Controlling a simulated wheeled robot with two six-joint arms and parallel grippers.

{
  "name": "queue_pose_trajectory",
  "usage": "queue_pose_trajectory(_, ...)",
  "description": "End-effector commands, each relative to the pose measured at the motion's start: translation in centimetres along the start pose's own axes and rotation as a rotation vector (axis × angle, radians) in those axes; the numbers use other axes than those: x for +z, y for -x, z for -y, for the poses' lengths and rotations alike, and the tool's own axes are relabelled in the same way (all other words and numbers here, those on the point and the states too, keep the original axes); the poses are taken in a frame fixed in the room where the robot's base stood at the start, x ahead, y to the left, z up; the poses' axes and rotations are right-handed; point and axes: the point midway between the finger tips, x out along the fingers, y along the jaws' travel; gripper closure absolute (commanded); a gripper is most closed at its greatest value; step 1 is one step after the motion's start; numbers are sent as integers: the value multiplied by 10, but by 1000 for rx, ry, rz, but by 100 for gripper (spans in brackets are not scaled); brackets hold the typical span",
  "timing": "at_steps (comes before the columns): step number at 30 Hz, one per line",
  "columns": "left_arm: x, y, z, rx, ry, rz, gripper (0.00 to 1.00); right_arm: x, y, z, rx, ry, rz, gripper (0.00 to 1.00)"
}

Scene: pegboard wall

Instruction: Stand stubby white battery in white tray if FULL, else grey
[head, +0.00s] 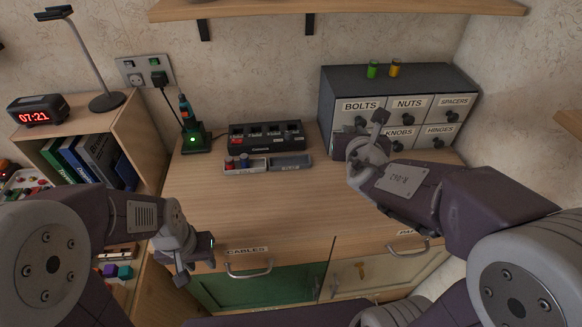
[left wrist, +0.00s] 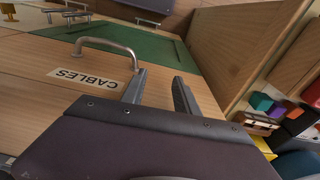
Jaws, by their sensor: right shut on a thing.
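I cannot make out a stubby white battery in either view. My left gripper (head: 197,260) hangs by the desk's front left edge; in the left wrist view (left wrist: 160,90) its fingers are apart and empty.
A grey drawer cabinet (head: 400,80) with labelled drawers stands at the back right, with green and yellow cylinders on top. A green-lit charger (head: 194,138) is at the back left. The desk's middle (head: 270,205) is clear. The CABLES drawer handle (head: 248,272) juts out in front.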

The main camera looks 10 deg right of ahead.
Motion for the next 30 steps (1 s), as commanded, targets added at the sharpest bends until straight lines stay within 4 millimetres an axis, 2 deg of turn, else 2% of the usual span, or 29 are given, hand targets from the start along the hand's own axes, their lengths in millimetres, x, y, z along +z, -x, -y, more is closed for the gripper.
queue_pose_trajectory(2, 0, 2, 0, 0, 0, 0, 64, -2, -2, -6, 3, 2, -2, 100)
queue_pose_trajectory(12, 0, 3, 0, 0, 0, 0, 64, -35, -33, -75, 4, 6, -4, 100)
queue_pose_trajectory(18, 0, 4, 0, 0, 0, 0, 64, -50, -48, -107, 2, 4, -2, 100)
queue_pose_trajectory(25, 0, 3, 0, 0, 0, 0, 64, -55, -52, -115, 0, 0, 0, 100)
queue_pose_trajectory(30, 1, -9, 0, 0, 0, 0, 64, -84, -64, -114, -1, 5, -3, 100)
